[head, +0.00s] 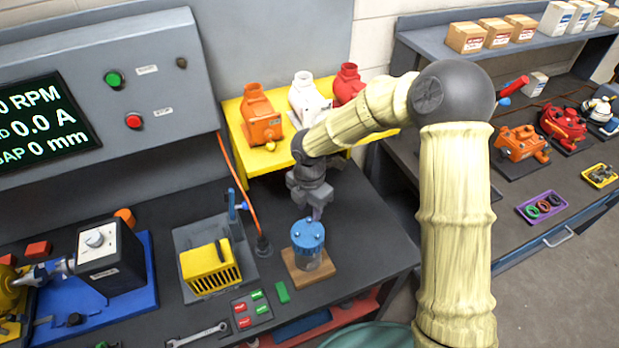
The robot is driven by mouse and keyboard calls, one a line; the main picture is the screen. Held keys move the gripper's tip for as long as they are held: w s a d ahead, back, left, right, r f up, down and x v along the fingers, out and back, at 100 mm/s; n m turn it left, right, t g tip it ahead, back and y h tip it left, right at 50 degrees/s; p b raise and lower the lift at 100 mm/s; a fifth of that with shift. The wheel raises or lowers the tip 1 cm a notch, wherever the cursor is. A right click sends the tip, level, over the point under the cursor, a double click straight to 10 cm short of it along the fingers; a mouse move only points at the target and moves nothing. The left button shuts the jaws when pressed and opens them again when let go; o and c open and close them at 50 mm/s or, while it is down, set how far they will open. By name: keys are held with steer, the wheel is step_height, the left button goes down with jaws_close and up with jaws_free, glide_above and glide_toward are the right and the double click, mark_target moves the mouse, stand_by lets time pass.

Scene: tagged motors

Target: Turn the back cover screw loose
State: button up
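That body stands upright on a wooden block (299,278) on the dark bench. Small knobs or screw heads show on the blue cover, but I cannot tell which one is the back cover screw. The fingertips are small and dark here. I cannot tell whether they touch the cover, or whether they are open or shut.
Left of the cover stands a yellow slotted box (208,268) on a grey tray. A green block (282,292), tag tiles (250,308) and a wrench (197,336) lie in front. Behind, a yellow shelf (240,135) holds orange, white and red motors. A control panel (110,95) stands at left.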

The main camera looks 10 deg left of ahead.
mark_target(311, 219)
step_height(311, 219, up, 14)
steer(key=b, duration=0.2)
stand_by(0.5)
steer(key=s+d+f+m+t+b, duration=0.1)
steer(key=s+d+f+m, duration=0.2)
steer(key=d+m, duration=0.4)
steer(key=s+d+f+m, duration=0.2)
steer(key=s+d+m, duration=0.3)
steer(key=d+m, duration=0.3)
steer(key=s+d+f+m+t+b, duration=0.1)
steer(key=s+d+f+m, duration=0.2)
steer(key=d+m, duration=0.5)
steer(key=s+m, duration=0.1)
steer(key=m, duration=0.5)
steer(key=shift+f+t+b, duration=0.3)
steer(key=shift+b, duration=0.05)
